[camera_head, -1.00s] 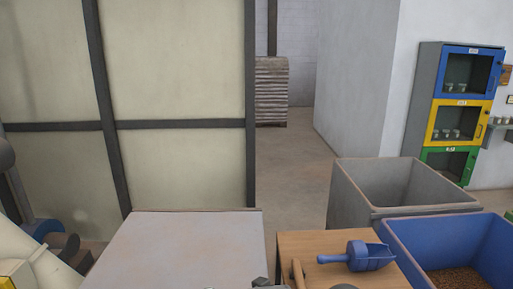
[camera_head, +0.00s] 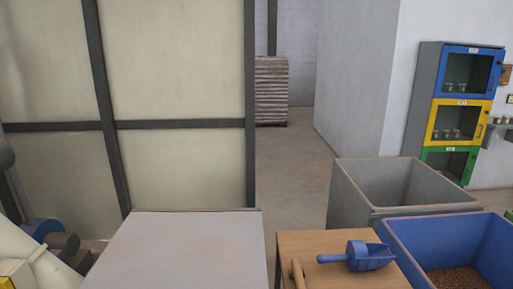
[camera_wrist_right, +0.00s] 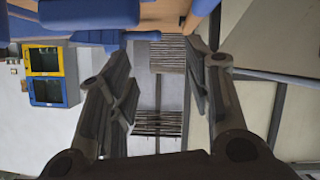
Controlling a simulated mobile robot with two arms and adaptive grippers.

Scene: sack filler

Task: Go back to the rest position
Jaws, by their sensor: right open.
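My right gripper (camera_wrist_right: 160,80) shows in the right wrist view with its two dark fingers spread wide apart. Nothing is held between them; the far wall and floor show through the gap. Neither gripper is in the head view. My left gripper is in no view. A blue scoop (camera_head: 369,256) lies on a small wooden table (camera_head: 335,277) at the bottom of the head view, apart from any gripper.
A wooden handle (camera_head: 297,274) lies left of the scoop. A blue bin (camera_head: 425,260) with brown grains stands at right, with a grey bin (camera_head: 347,202) behind. A grey flat top (camera_head: 185,250) fills the lower middle. Coloured cabinets (camera_head: 428,95) stand at right; floor (camera_head: 300,175) beyond is clear.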

